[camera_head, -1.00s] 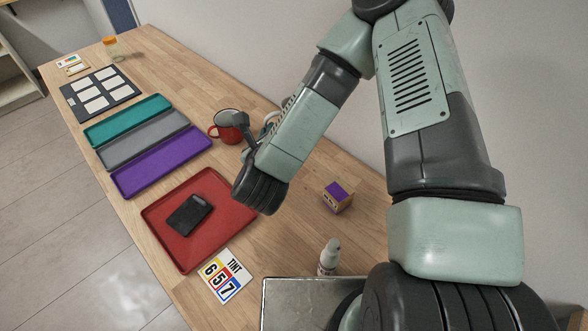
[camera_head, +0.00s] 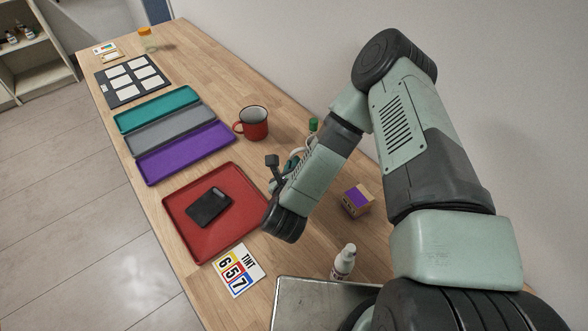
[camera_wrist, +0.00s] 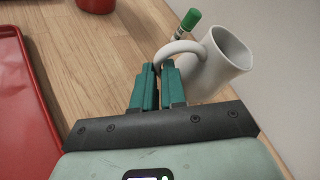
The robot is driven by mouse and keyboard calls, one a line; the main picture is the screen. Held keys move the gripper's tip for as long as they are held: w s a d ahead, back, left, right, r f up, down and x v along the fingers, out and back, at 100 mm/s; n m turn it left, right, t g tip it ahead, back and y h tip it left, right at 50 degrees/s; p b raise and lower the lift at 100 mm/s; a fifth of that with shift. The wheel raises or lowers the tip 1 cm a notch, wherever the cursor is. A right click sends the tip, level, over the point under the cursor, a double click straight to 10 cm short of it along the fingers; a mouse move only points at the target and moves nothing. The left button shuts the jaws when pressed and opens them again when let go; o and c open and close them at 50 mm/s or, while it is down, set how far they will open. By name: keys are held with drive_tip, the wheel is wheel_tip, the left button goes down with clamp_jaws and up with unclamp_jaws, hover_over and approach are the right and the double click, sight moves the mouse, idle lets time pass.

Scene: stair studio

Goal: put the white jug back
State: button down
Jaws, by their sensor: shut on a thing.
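The white jug (camera_wrist: 228,58) is in the wrist view, leaning to the right, with its open mouth at the top and its handle toward my gripper. My gripper (camera_wrist: 158,72) has its two teal fingers closed on the jug's handle. In the head view my arm hides most of the jug, and my gripper is largely hidden too. I cannot tell whether the jug's base touches the table.
A green-capped item (camera_wrist: 190,18) stands close behind the jug. A red mug (camera_head: 256,130), red tray (camera_head: 178,222) with a black device (camera_head: 208,207), purple-topped box (camera_head: 357,200) and white bottle (camera_head: 343,262) are nearby. Three coloured trays lie further left. The wall borders the right.

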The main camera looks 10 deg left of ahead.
drive_tip(key=shift+f, duration=0.85)
drive_tip(key=c, duration=1.2)
unclamp_jaws()
drive_tip(key=shift+f, duration=0.15)
drive_tip(key=shift+s+r, duration=0.15)
drive_tip(key=shift+r, duration=0.05)
drive_tip(key=v, duration=0.6)
drive_tip(key=shift+s+a+f, duration=0.1)
drive_tip(key=shift+a, duration=0.05)
drive_tip(key=shift+s+r, duration=0.3)
drive_tip(key=shift+s, duration=0.2)
